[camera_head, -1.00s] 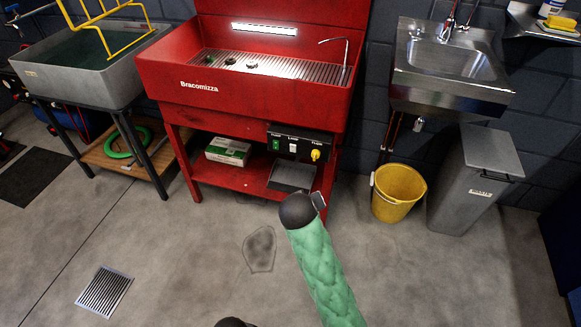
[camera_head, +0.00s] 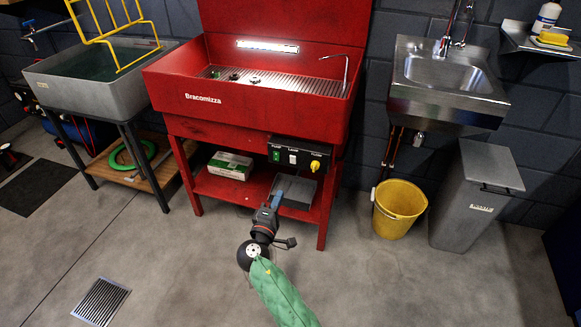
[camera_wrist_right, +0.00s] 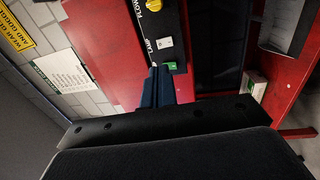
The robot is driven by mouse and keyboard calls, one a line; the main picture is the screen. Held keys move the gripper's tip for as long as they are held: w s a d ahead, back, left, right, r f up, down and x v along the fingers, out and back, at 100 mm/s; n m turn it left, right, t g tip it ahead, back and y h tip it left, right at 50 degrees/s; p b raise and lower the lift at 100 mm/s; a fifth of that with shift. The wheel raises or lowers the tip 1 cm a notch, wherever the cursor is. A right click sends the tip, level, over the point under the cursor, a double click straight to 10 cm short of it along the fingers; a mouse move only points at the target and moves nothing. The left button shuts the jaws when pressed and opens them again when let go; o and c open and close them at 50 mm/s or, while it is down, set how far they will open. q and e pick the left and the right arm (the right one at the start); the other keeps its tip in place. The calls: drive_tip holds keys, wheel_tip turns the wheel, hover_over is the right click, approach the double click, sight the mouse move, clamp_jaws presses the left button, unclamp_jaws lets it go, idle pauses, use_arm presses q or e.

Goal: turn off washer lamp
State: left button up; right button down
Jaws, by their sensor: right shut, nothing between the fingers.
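The red washer (camera_head: 245,122) stands against the wall. Its lamp (camera_head: 267,46) is a lit white strip at the back of the basin. The black control box (camera_head: 298,154) on the front has a green power switch (camera_head: 276,157), a white lamp switch (camera_head: 293,158) and a yellow flow knob (camera_head: 315,166). My right gripper (camera_head: 277,184) is shut and empty, below the box. In the right wrist view its fingertips (camera_wrist_right: 159,70) appear beside the green switch (camera_wrist_right: 171,65), just short of the white lamp switch (camera_wrist_right: 165,43). Contact cannot be told. My left gripper is out of view.
A green and white carton (camera_head: 230,165) and a grey tray (camera_head: 294,192) are on the washer's lower shelf. A yellow bucket (camera_head: 397,208) and a grey bin (camera_head: 470,205) stand to the right.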

drive_tip(key=shift+a, duration=0.2)
drive_tip(key=shift+w, duration=0.1)
approach(294, 159)
drive_tip(key=x, duration=0.5)
drive_tip(key=shift+r+p, duration=0.15)
drive_tip(key=shift+p, duration=0.25)
drive_tip(key=shift+w+d, duration=0.15)
drive_tip(key=shift+w, duration=0.75)
drive_tip(key=shift+d, duration=0.1)
